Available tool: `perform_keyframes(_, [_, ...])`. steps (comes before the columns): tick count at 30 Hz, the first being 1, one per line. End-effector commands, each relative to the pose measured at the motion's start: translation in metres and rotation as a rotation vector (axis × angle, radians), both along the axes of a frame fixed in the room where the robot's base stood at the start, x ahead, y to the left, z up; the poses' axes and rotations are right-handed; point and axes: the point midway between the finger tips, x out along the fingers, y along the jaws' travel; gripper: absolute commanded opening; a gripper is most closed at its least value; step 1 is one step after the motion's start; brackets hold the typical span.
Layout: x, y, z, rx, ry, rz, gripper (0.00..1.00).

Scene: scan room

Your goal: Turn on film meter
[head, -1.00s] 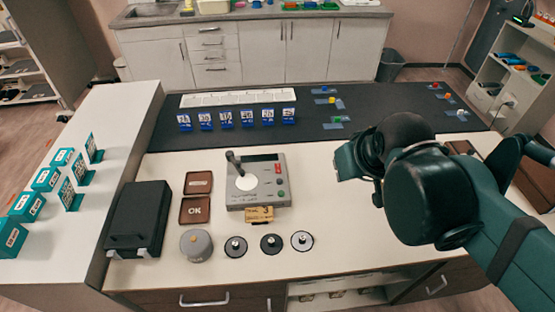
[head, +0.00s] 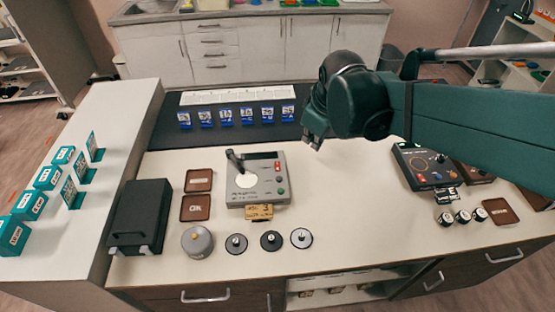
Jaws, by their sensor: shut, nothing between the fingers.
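A grey meter device (head: 257,195) with a lever, a white disc, a small dark display and red and green buttons sits mid-table. A dark instrument (head: 430,168) with small knobs and a red light stands further right. I cannot read a label that tells which one is the film meter. My gripper (head: 312,139) is above the table, to the right of and beyond the grey device, apart from it. It is shut and empty, with its fingers pointing down.
A black box (head: 140,215), brown trays (head: 197,208), a grey round weight (head: 197,241) and several discs (head: 270,241) lie around the grey device. Small black cylinders (head: 462,216) stand at right. Blue cards (head: 226,116) line the dark mat behind. White table between the devices is clear.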

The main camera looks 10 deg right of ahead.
Motion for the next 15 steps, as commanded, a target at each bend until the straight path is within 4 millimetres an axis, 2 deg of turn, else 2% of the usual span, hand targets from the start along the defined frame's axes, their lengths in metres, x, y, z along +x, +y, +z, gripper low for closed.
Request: perform_keyframes(15, [0.063,0.035,-0.032,-0.112,0.094,0.315,0.00])
